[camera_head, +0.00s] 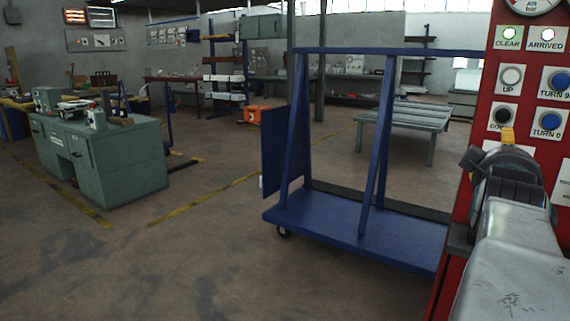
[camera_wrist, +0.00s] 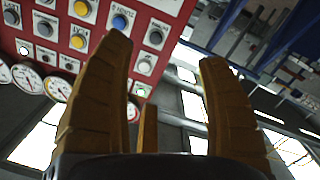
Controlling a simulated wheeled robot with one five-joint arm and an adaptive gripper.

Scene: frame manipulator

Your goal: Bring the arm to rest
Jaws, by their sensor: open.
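My gripper (camera_wrist: 168,55) is open in the wrist view. Its two yellow-brown fingers stand apart with nothing between them. In the head view my arm reaches in from the right edge, in front of a red control panel (camera_head: 533,108), and a small yellow part of my gripper (camera_head: 507,136) shows at its far end. The panel's buttons carry labels such as CLEAR, ARRIVED, UP and TURN. I cannot tell whether my fingers touch the panel.
A blue wheeled frame cart (camera_head: 335,222) stands left of the panel. A grey-green bench (camera_head: 399,118) stands behind it. A green desk (camera_head: 137,167) is at the left, with an orange box (camera_head: 257,115) farther back. The floor between desk and cart is clear.

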